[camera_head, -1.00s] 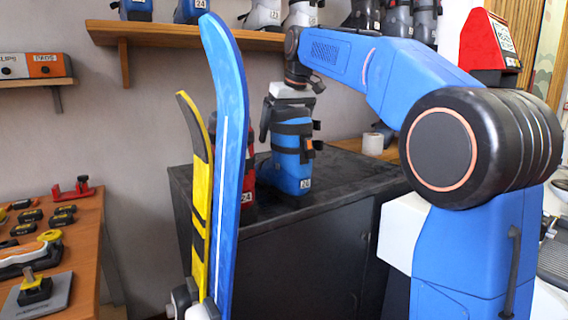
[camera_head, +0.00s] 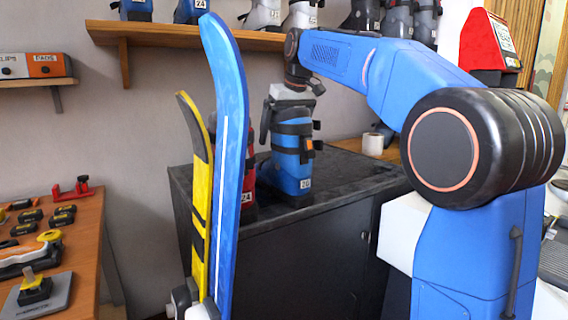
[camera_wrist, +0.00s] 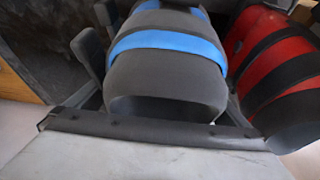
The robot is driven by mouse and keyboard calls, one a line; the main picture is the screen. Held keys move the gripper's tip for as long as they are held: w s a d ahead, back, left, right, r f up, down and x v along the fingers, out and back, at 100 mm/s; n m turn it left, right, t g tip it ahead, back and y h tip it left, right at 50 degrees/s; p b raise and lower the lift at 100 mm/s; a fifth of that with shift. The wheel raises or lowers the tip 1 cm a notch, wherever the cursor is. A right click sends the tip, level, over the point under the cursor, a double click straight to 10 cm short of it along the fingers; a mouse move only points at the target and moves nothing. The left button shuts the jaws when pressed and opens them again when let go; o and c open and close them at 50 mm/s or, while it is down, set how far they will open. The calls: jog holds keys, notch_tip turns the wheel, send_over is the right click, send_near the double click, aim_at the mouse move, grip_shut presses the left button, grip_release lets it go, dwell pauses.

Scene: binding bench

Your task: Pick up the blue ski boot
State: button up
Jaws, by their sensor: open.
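The blue ski boot (camera_head: 291,165), with dark straps and a number tag, stands upright on the black cabinet (camera_head: 330,200). My gripper (camera_head: 288,104) points down at the boot's top, with a dark finger beside the cuff on the left. In the wrist view the boot's grey cuff with a blue band (camera_wrist: 165,75) lies in front of my gripper (camera_wrist: 160,85), between its jaws. The left finger is seen there; the right one is mostly hidden. The jaws are open, and I cannot tell whether they touch the boot.
A red boot (camera_wrist: 275,60) stands close beside the blue boot, mostly hidden by upright blue (camera_head: 231,150) and yellow skis (camera_head: 200,190) in the head view. A shelf of boots (camera_head: 185,36) runs above. A white roll (camera_head: 373,143) is behind, right.

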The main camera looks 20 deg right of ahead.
jog(key=c, duration=1.2)
jog(key=shift+c, duration=1)
jog(key=shift+r, duration=0.15)
